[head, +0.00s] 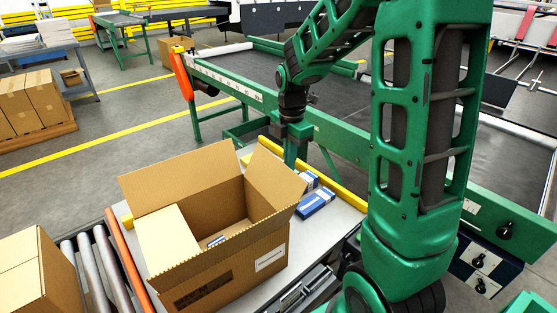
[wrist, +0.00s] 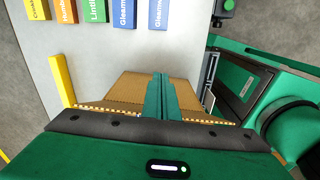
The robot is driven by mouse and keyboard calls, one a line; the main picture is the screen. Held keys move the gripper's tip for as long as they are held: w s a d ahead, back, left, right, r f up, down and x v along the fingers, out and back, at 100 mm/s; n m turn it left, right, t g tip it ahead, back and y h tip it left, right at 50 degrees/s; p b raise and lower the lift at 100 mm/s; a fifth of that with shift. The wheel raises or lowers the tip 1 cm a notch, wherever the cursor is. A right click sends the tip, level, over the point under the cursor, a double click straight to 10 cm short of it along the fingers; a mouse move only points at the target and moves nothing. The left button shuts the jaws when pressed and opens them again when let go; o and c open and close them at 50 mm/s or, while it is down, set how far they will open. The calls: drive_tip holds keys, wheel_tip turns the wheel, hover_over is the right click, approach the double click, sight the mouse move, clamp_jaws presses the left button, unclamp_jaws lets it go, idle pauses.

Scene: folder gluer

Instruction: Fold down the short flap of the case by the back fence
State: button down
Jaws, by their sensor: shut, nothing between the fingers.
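The case (head: 235,270) is an open brown cardboard box with a dark interior. Its flap nearest the yellow back fence (head: 345,193) is the short flap (head: 275,180), which stands up and leans outward. A wider flap (head: 180,175) also stands up beside it. My gripper (head: 291,162) points down just behind the short flap's upper edge, on the fence side. In the wrist view, my gripper (wrist: 160,90) shows two green fingers together with nothing between them. Tan cardboard (wrist: 133,88) shows beyond them. I cannot tell whether the fingers touch the flap.
Blue-and-white cartons (head: 315,203) lie between case and fence; several coloured cartons (wrist: 95,10) show in the wrist view. The long green machine frame (head: 330,130) runs behind the fence. Rollers (head: 90,270) and another brown case (head: 35,270) stand at left.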

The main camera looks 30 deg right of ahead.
drive_tip(key=shift+a, duration=0.1)
hover_over(266, 190)
drive_tip(key=shift+r, duration=0.2)
idle(0.6)
